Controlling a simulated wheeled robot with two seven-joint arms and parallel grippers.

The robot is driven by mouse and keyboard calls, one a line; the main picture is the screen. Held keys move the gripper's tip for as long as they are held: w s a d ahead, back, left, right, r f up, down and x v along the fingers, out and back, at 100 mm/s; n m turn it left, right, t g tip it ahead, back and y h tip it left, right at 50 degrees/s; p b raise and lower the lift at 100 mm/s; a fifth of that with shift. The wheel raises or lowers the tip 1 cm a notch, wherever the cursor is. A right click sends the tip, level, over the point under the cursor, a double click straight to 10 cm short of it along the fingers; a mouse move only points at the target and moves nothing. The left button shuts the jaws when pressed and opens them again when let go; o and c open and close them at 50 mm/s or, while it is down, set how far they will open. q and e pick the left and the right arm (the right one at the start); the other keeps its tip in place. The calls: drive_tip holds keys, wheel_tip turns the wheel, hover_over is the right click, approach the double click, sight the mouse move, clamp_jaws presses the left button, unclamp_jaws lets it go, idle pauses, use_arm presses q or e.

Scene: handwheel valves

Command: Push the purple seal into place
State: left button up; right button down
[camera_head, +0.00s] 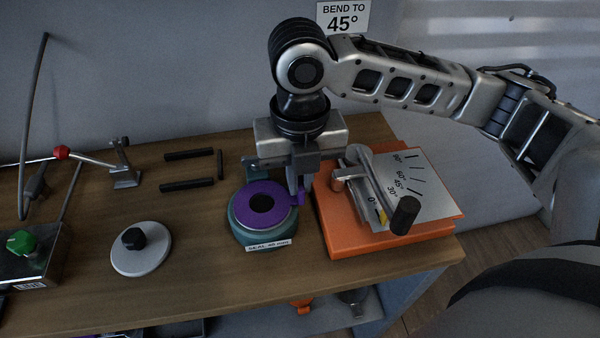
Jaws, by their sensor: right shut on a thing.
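The purple seal (247,199) is a flat ring with a dark round hole. It lies on top of the round teal seat (240,232), which has a white label on its front reading roughly "SEAL 40 mm". I cannot tell whether the ring is flush in the seat. A small purple tab sticks out on the ring's right side. My right gripper (296,188) points down from above, just behind the right edge of the ring. It is shut on the seal at this tab; the fingertips partly hide the contact. My left gripper is not in view.
An orange bending fixture (345,238) with an angle plate and black-handled lever stands close to the right. A white disc with a black knob (140,258) and several black bars (187,186) lie left. A red-balled lever (61,152) and green-knobbed box (22,243) are farther left.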

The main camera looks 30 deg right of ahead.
drive_tip(key=shift+s+f, duration=0.1)
drive_tip(key=shift+f, duration=0.1)
drive_tip(key=c, duration=1.5)
unclamp_jaws()
drive_tip(key=shift+r, duration=0.15)
drive_tip(key=shift+r+p, duration=1.35)
drive_tip(key=shift+r, duration=1.15)
